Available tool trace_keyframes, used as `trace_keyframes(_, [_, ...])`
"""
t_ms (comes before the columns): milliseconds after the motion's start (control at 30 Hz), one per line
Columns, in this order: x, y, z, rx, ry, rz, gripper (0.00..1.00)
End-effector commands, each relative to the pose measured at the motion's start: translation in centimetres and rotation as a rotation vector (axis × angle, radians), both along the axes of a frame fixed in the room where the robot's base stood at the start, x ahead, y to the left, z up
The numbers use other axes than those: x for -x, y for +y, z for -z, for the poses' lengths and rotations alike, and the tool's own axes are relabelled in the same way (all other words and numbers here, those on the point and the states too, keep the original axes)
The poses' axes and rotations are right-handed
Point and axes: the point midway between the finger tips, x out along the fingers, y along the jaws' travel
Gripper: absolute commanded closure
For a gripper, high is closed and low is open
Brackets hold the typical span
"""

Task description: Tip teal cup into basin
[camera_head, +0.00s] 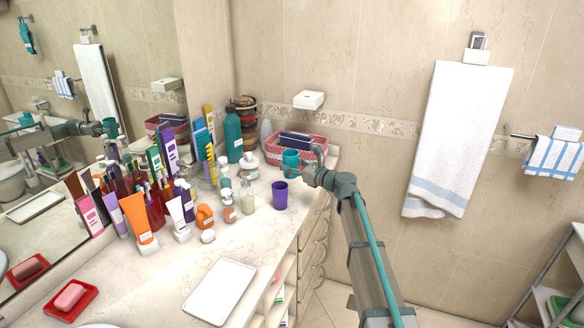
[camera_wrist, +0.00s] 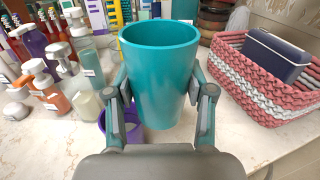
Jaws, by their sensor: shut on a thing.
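The teal cup (camera_head: 290,158) is upright near the back right of the vanity counter. My gripper (camera_head: 298,174) is shut on it. In the wrist view the teal cup (camera_wrist: 160,75) fills the space between my fingers (camera_wrist: 160,105), one on each side, with its open mouth upward. I cannot tell whether its base touches the counter. What looks like the rim of the basin (camera_head: 97,326) just shows at the bottom edge of the head view; the rest of it is out of frame.
A purple cup (camera_head: 280,195) stands close to the teal cup, partly behind my gripper in the wrist view. A pink woven basket (camera_head: 312,148) is behind. Several bottles and tubes crowd the mirror side. A white tray (camera_head: 220,292) and a red soap dish (camera_head: 71,300) lie nearer.

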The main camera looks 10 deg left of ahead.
Motion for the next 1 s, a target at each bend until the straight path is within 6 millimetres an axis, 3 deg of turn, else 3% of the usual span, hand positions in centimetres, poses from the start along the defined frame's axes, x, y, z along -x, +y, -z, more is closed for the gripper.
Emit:
trace_keyframes(200, [2.0, -0.1, -0.7, 0.0, 0.0, 0.0, 0.86])
trace_keyframes(667, [3.9, 0.1, -1.6, -0.001, 0.0, -0.005, 0.86])
trace_keyframes(867, [6.1, 2.7, -1.2, 0.003, 0.002, -0.06, 0.86])
trace_keyframes(1000, [9.1, 6.4, -0.5, 0.006, 0.004, -0.141, 0.86])
